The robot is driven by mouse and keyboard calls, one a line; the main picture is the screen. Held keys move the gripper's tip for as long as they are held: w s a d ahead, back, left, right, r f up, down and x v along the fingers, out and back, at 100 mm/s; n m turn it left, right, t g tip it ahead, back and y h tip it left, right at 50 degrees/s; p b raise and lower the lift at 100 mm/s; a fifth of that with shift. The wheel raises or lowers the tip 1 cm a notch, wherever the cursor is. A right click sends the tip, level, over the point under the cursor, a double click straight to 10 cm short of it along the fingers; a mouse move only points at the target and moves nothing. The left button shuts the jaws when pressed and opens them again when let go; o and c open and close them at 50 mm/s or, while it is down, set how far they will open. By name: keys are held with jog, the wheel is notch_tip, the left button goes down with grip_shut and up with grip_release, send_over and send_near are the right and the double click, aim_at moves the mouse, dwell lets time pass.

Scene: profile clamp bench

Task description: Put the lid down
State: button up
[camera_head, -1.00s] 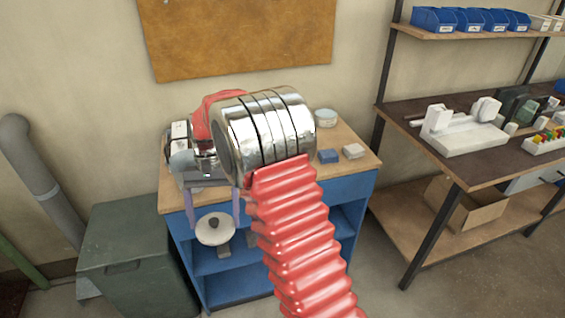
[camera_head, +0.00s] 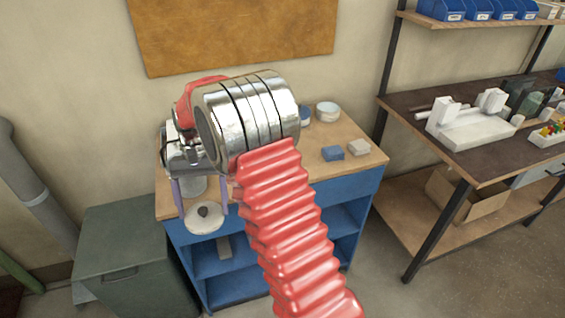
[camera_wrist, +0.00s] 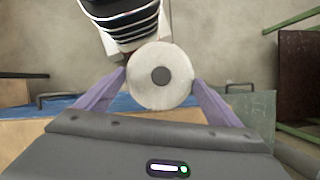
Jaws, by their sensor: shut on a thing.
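The lid is a pale round disc (camera_head: 205,222) with a dark round knob at its centre. In the head view it shows in front of the near left edge of the blue bench's wooden top (camera_head: 355,168). My gripper (camera_head: 203,210) is shut on the lid, with a purple finger at each side of the rim. In the wrist view the lid (camera_wrist: 145,92) is face-on between the two fingers of my gripper (camera_wrist: 159,80). Its height above the bench is hard to tell. My red-sleeved arm hides the middle of the bench top.
On the bench top's right are a blue block (camera_head: 332,153), a pale block (camera_head: 359,146) and a round tin (camera_head: 327,112). A dark green bin (camera_head: 130,240) stands left of the bench. A dark worktable (camera_head: 485,160) with several parts stands at the right.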

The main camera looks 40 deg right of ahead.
jog(key=shift+d, duration=0.3)
